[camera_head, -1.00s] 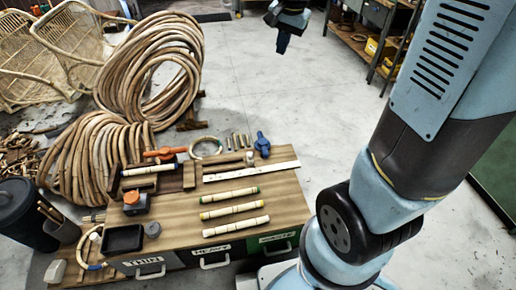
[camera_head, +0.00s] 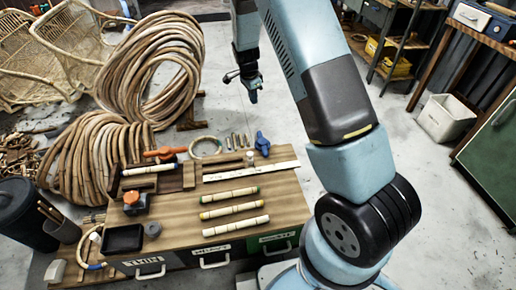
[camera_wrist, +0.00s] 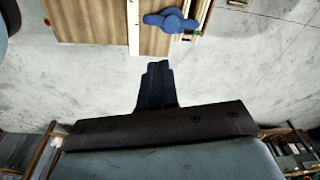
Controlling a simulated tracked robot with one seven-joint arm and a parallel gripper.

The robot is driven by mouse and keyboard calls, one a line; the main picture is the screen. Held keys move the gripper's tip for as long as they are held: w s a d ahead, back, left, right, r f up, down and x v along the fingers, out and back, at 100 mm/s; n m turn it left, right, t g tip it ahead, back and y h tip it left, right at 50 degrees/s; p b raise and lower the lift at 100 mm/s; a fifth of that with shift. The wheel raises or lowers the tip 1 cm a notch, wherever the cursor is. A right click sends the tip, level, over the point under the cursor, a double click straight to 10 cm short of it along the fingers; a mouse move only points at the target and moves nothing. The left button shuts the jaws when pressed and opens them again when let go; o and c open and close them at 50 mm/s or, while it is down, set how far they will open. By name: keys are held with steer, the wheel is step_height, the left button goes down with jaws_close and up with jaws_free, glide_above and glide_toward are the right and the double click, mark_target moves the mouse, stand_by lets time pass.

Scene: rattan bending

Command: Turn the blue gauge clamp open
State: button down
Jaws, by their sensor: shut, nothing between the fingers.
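The blue gauge clamp (camera_head: 262,143) stands at the far right corner of the workbench, beside the white ruler strip (camera_head: 252,171). In the wrist view the clamp (camera_wrist: 171,21) shows from above as a blue lever with rounded lobes, lying across the picture near the top edge. My gripper (camera_head: 253,97) hangs fingers down above and behind the clamp, apart from it. In the wrist view my gripper (camera_wrist: 158,68) is shut and empty, its fingertips short of the bench edge, over bare floor.
An orange-handled clamp (camera_head: 164,153) sits left on the bench (camera_head: 175,212). Several rattan sticks (camera_head: 230,195) lie on the bench, with short metal pins (camera_head: 238,141) and a ring (camera_head: 205,147) near its back. Rattan coils (camera_head: 150,65) stand behind left.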

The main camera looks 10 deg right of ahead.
mark_target(262, 146)
step_height(262, 146, down, 22)
steer(key=w+a+m+h, duration=0.1)
steer(key=m+h, duration=0.1)
steer(key=m, duration=0.1)
steer(key=shift+g, duration=0.4)
steer(key=x, duration=1)
